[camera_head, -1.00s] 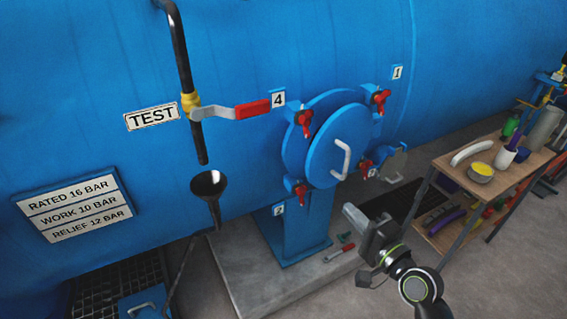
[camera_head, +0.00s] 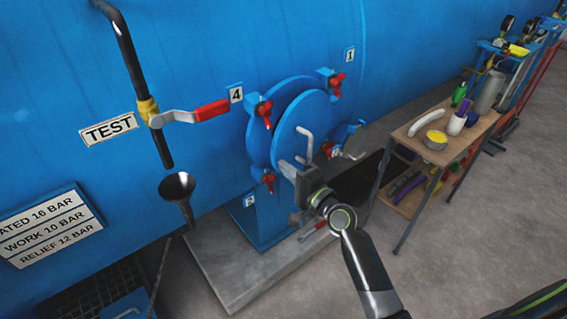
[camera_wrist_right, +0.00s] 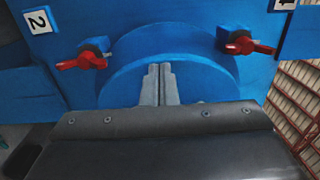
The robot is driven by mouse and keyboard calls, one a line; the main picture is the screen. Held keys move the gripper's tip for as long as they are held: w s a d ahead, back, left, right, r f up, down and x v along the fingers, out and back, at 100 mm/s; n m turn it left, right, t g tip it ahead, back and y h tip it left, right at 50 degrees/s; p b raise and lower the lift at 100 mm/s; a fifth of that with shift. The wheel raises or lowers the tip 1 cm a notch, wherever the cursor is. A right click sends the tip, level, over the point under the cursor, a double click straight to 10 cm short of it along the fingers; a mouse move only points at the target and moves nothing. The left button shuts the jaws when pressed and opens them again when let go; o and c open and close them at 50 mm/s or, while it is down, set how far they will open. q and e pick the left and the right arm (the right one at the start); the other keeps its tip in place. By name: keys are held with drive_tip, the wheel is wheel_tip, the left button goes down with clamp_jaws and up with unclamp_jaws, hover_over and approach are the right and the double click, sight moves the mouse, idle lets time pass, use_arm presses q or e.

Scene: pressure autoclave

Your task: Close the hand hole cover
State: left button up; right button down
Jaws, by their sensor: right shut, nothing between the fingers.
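The hand hole cover (camera_head: 290,141) is a round blue disc with a pale bar handle (camera_head: 305,143). It stands in front of a blue round flange (camera_head: 262,138) on the tank; I cannot tell how wide any gap is. Red-handled clamps (camera_head: 264,112) sit around the flange; two show in the right wrist view, a left one (camera_wrist_right: 85,58) and a right one (camera_wrist_right: 243,44). My right gripper (camera_head: 285,170) is at the cover's lower front, below the handle. Its fingers (camera_wrist_right: 160,82) are shut and empty, pointing at the blue face; contact is unclear. My left gripper is out of view.
A workbench (camera_head: 412,134) with bottles and a yellow-topped tin stands to the right. A red-handled valve lever (camera_head: 212,110) and a black funnel (camera_head: 177,186) are left of the cover. A concrete plinth (camera_head: 222,268) lies below.

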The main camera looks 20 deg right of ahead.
sight(273, 160)
drive_tip(key=shift+w+a, duration=0.3)
drive_tip(key=shift+w, duration=0.35)
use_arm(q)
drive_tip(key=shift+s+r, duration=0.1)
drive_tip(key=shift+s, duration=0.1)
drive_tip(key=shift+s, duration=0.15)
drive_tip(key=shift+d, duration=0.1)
